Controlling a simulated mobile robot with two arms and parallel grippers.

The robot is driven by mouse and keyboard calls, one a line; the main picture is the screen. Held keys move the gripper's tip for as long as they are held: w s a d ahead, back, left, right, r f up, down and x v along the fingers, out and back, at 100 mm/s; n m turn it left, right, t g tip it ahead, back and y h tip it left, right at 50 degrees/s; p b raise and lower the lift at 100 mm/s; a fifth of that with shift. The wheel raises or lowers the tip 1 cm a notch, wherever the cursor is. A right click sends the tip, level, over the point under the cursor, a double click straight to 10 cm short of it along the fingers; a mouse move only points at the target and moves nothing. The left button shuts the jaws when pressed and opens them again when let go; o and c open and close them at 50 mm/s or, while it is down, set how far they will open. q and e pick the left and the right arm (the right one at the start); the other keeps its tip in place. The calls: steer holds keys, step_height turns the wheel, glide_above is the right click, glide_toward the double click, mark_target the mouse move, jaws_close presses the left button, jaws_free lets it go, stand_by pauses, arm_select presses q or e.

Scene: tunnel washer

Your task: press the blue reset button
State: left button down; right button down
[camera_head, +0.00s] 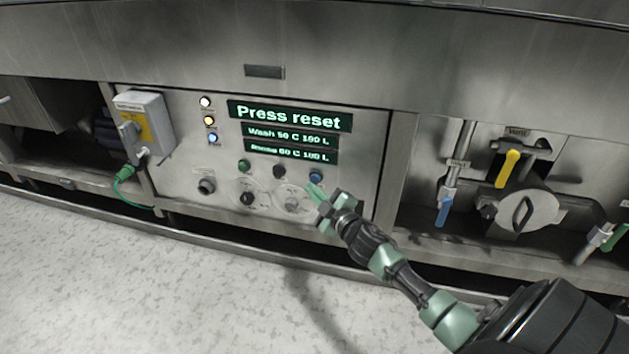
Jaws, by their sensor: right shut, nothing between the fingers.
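The blue reset button (316,177) is at the right end of a row of three buttons on the steel control panel. A green button (244,165) and a black button (280,171) sit to its left. The display (290,117) above reads "Press reset". My right gripper (315,190) is shut and empty, with its tips just below the blue button. I cannot tell whether the tips touch the panel. My left gripper is not in view.
Below the buttons are two round dials (247,198). Valves with a yellow handle (508,168) and a blue handle (444,208) are at the right. The floor in front is clear.

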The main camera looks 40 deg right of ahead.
stand_by(0.4)
steer(key=shift+w+d, duration=0.3)
steer(key=shift+d, duration=0.05)
steer(key=shift+w, duration=0.1)
stand_by(0.4)
steer(key=shift+w+d, duration=0.25)
steer(key=shift+d, duration=0.15)
steer(key=shift+a, duration=0.1)
stand_by(0.5)
steer(key=shift+s+a+p, duration=0.5)
steer(key=shift+s+a, duration=0.15)
